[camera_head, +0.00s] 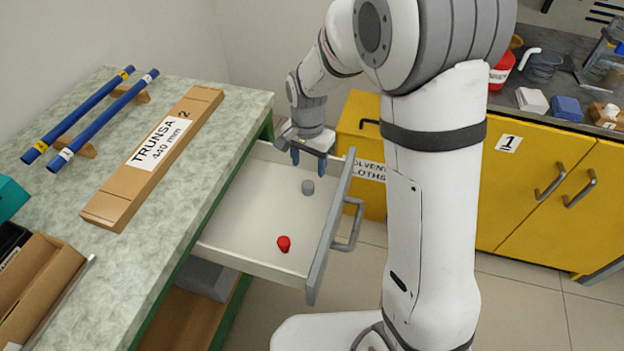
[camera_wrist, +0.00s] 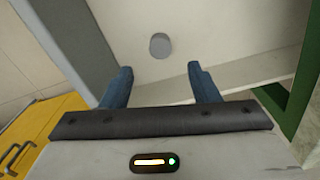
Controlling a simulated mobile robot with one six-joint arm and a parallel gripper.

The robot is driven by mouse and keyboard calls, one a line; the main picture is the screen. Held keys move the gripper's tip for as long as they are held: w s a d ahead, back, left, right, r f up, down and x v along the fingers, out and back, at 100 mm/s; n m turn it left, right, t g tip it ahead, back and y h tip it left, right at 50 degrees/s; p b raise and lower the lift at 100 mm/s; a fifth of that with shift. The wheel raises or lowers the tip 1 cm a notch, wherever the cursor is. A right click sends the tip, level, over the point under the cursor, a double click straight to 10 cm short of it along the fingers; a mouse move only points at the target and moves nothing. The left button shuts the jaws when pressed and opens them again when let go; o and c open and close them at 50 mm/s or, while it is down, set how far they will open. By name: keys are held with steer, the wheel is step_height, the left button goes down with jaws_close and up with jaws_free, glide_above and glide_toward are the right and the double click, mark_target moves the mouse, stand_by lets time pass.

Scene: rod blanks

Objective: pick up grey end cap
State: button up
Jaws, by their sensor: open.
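The grey end cap (camera_head: 308,187) stands on the floor of the open white drawer (camera_head: 262,221), toward its far end. My gripper (camera_head: 308,165) is above the drawer, open and empty, a little behind and above the cap in the head view. In the wrist view the grey end cap (camera_wrist: 160,46) shows as a small grey round ahead of the two blue fingers. It lies beyond the gap between the fingertips (camera_wrist: 160,72), and the fingers are apart from it.
A red cap (camera_head: 284,243) lies in the same drawer, nearer the front. The drawer's grey front panel (camera_head: 331,226) and the green-edged workbench (camera_head: 222,140) flank the space. A yellow cabinet (camera_head: 358,141) stands behind. The drawer floor around the grey cap is clear.

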mark_target(308, 183)
step_height(308, 183, down, 8)
steer(key=shift+w+a+r+b, duration=0.1)
steer(key=shift+r+b, duration=0.05)
steer(key=shift+b, duration=0.65)
steer(key=shift+c, duration=0.3)
steer(key=c, duration=1)
steer(key=shift+o, duration=0.2)
steer(key=shift+r, duration=0.1)
